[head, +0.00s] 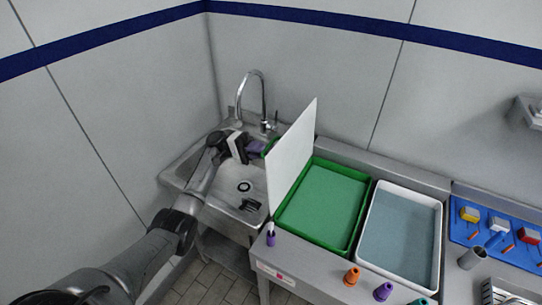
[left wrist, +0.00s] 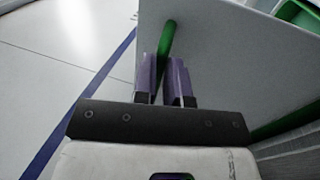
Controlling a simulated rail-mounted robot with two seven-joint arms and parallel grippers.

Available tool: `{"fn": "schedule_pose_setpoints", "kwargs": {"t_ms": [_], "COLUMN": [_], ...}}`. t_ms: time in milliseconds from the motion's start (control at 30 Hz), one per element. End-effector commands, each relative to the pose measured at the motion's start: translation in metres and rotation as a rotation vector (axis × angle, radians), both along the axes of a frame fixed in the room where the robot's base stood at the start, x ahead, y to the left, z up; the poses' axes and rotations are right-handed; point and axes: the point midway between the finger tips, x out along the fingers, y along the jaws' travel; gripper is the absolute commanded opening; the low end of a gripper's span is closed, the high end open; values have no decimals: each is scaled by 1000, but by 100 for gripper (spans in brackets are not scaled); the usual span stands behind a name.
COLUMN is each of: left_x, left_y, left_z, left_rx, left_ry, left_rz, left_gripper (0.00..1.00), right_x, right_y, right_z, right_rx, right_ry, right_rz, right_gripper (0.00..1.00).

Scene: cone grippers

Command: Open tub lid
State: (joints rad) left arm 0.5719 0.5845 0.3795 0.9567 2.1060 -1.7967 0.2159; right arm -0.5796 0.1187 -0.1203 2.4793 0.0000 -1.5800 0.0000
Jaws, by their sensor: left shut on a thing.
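The green tub (head: 281,218) stands on the metal counter. Its white lid (head: 292,150) stands steeply raised along the tub's left side, so the green inside is uncovered. A green handle (head: 271,147) shows at the lid's left face. My left gripper (head: 258,147) is on that side of the lid, over the sink. In the left wrist view, its purple fingers (left wrist: 165,80) are shut on the green handle (left wrist: 167,42), in front of the lid's grey-looking face (left wrist: 225,55). My right gripper is not in view.
A sink (head: 225,195) with a tall faucet (head: 262,95) lies left of the tub. A white tub (head: 441,240) stands to its right, then a blue mat (head: 520,250) with small items. Several coloured cones, one orange (head: 352,276), line the counter's front edge.

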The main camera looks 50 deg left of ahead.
Motion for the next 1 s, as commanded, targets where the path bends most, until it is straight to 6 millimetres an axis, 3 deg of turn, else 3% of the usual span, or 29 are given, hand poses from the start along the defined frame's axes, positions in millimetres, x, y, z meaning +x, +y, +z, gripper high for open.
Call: {"fn": "schedule_pose_setpoints", "kwargs": {"t_ms": [200, 700, 733, 1000], "left_x": [-5, -7, -7, -7], "left_y": [10, 13, 13, 13], "left_z": [-5, -5, -5, -5], "left_rx": [-49, -61, -61, -61], "left_ry": [-17, -19, -19, -19], "left_rz": [2, 1, 1, 1], "left_gripper": [0, 0, 14, 38], "right_x": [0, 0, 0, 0], "right_y": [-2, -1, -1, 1], "right_z": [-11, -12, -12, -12], "right_rx": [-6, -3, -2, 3], "right_ry": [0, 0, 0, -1], "right_rz": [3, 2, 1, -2], "right_gripper": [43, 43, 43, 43]}}
